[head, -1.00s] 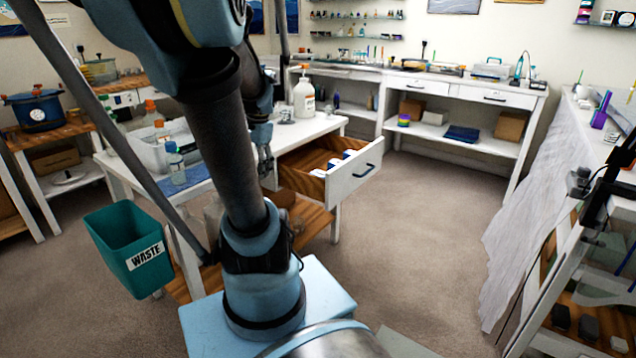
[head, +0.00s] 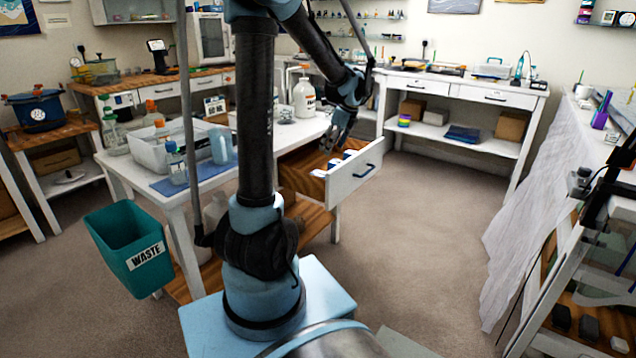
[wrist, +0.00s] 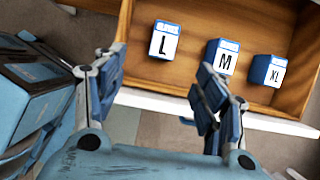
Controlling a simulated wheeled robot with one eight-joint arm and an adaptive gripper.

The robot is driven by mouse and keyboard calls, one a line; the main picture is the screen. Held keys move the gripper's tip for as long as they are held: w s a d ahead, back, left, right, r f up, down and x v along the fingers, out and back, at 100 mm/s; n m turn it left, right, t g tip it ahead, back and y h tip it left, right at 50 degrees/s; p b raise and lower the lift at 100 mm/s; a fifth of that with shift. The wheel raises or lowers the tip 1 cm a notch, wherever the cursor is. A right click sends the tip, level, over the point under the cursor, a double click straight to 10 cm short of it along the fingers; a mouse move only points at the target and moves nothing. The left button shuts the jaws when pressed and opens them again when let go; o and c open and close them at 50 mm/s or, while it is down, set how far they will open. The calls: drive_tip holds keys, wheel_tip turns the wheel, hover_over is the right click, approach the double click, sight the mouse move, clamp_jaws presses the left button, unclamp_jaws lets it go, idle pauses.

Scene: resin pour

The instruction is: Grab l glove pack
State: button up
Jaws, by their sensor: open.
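In the wrist view the L glove pack (wrist: 164,40), a white box with a blue top band and a black "L", stands in the open wooden drawer (wrist: 200,15), left of the M glove pack (wrist: 221,58) and the XL glove pack (wrist: 267,70). My gripper (wrist: 170,88) is open and empty, its fingers apart, with the L pack beyond them and no contact visible. In the head view my gripper (head: 338,136) is above the drawer (head: 353,182), where the packs are small and partly hidden.
The drawer's white front with a dark handle stands out from the white table (head: 185,205). A tray (head: 165,150) and several bottles are on the table. A teal waste bin (head: 128,250) stands at the left. The carpet right of the drawer is clear.

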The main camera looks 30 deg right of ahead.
sight(321, 173)
drive_tip(key=x, duration=1.2)
drive_tip(key=shift+w+d+f, duration=0.1)
drive_tip(key=shift+d+f, duration=0.05)
drive_tip(key=shift+d, duration=0.05)
drive_tip(key=shift+d+x, duration=0.15)
drive_tip(key=shift+x, duration=1.1)
drive_tip(key=shift+d+x, duration=0.15)
drive_tip(key=shift+x, duration=1.1)
drive_tip(key=shift+w, duration=0.1)
drive_tip(key=c, duration=1.1)
